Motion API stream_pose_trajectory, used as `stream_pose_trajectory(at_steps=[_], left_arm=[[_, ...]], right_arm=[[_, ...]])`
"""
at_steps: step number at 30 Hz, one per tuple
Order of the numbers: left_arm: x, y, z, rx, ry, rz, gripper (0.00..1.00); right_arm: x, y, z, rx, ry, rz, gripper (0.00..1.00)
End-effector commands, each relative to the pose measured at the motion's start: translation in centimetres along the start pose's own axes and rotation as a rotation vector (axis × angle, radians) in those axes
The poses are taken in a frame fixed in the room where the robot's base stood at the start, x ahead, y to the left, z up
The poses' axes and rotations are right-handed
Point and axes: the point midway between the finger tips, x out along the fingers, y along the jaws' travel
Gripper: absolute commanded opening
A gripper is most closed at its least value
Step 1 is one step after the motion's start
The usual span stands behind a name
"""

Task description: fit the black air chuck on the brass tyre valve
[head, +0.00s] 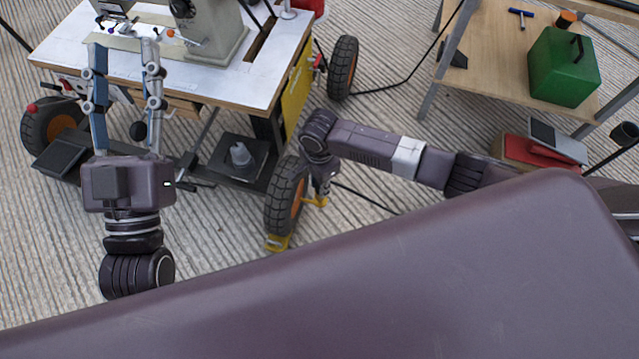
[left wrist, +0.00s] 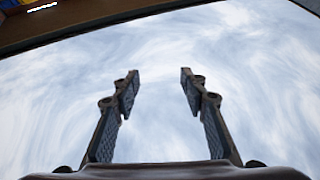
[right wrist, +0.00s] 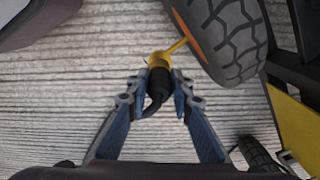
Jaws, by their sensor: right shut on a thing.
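The black air chuck (right wrist: 158,86) is between the fingertips of my right gripper (right wrist: 159,98), which is shut on it. A yellow, brass-coloured cylinder (right wrist: 158,62) lies at the chuck's far end. A thin brass-coloured stem (right wrist: 179,46) runs from there towards the orange wheel hub (right wrist: 197,25). I cannot tell whether the chuck is seated on the valve or only lined up close to it. In the head view my right gripper (head: 322,188) is beside the cart's front wheel (head: 287,190), partly hidden. My left gripper (head: 123,43) is open and empty over the cart's left part.
The white-topped cart (head: 265,75) carries a sewing machine (head: 215,35). A yellow chock (head: 277,243) sits at the front wheel's foot. A wooden table (head: 492,65) with a green box (head: 563,68) stands right. A black hose crosses the ribbed floor between them.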

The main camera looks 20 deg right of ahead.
Motion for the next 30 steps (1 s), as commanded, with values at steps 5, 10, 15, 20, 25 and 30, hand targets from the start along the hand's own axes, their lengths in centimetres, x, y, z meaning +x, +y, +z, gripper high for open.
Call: stream_pose_trajectory(at_steps=[5, 10, 15, 20, 25, 30], left_arm=[[0.0, -0.1, 0.6, 0.001, -0.028, -0.001, 0.40], [0.0, -0.1, 1.0, 0.002, -0.049, -0.002, 0.40], [-0.1, -0.2, 1.4, 0.003, -0.068, -0.003, 0.40], [-0.1, -0.2, 1.5, 0.003, -0.071, -0.004, 0.40], [-0.1, -0.2, 1.5, 0.004, -0.071, -0.004, 0.40], [-0.1, -0.2, 1.7, 0.004, -0.080, -0.004, 0.40]], right_arm=[[0.0, 0.0, 0.0, 0.000, 0.000, 0.000, 0.00], [0.0, 0.0, 0.0, 0.000, 0.000, 0.000, 0.00], [0.0, 0.0, 0.0, 0.000, 0.000, 0.000, 0.00], [0.0, 0.0, 0.0, 0.000, 0.000, 0.000, 0.00], [0.0, 0.0, 0.0, 0.000, -0.001, 0.000, 0.00], [0.0, 0.0, 0.0, 0.000, -0.001, 0.000, 0.00]])
